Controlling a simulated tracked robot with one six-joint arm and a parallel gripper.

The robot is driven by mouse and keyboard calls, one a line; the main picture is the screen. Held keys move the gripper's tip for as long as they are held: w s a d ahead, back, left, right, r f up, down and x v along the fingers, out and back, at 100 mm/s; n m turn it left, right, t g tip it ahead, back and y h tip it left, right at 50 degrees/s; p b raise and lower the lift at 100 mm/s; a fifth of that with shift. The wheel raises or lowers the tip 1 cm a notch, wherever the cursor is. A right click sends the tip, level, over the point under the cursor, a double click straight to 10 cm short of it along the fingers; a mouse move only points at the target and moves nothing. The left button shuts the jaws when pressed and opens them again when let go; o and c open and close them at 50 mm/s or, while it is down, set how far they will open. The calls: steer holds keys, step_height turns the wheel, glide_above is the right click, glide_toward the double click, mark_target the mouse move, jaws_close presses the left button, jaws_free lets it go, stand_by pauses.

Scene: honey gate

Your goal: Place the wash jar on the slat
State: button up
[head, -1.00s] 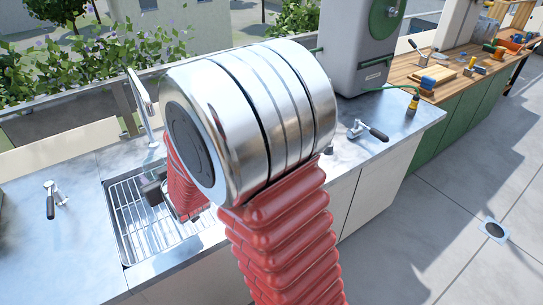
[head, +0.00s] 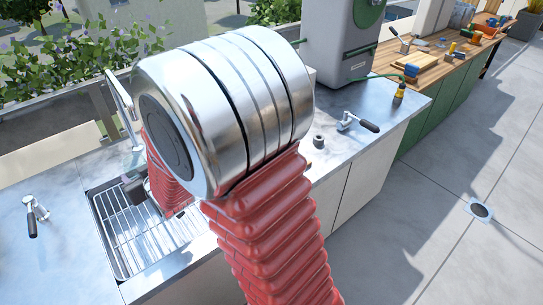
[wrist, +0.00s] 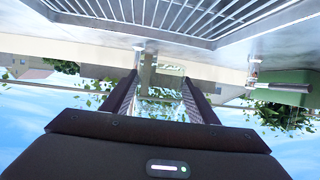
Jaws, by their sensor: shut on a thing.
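My gripper (wrist: 160,92) is shut on a clear glass-like thing, apparently the wash jar (wrist: 160,105), between its two dark fingers in the wrist view. Greenery and sky show through it. In the head view my gripper (head: 134,188) shows as a small dark part above the sink rack, and my own arm hides most of what it holds. A wire rack (head: 124,232) of parallel bars lies over the sink. It also shows at the top of the wrist view (wrist: 180,14). I cannot make out a separate slat.
A tall tap (head: 122,105) stands behind the sink. Lever valves stand on the counter at left (head: 34,212) and right (head: 357,122). A small grey cylinder (head: 318,141) stands near the right one. A grey machine (head: 345,45) stands farther back. Bare counter (head: 50,255) lies left of the sink.

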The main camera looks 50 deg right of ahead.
steer(key=s+d+r, duration=0.1)
steer(key=s+d, duration=0.1)
steer(key=d, duration=0.8)
steer(key=s+d+r, duration=0.2)
steer(key=d, duration=0.9)
steer(key=s+d+r+m+h, duration=0.1)
steer(key=s+d, duration=0.2)
steer(key=d, duration=0.7)
steer(key=shift+d+r, duration=0.2)
steer(key=shift+d, duration=0.15)
steer(key=shift+h, duration=0.3)
steer(key=s+d, duration=0.7)
steer(key=s, duration=0.1)
steer(key=shift+d+f, duration=0.25)
steer(key=shift+f, duration=0.15)
steer(key=shift+w, duration=0.1)
steer(key=shift+f, duration=3.15)
steer(key=shift+f, duration=1.9)
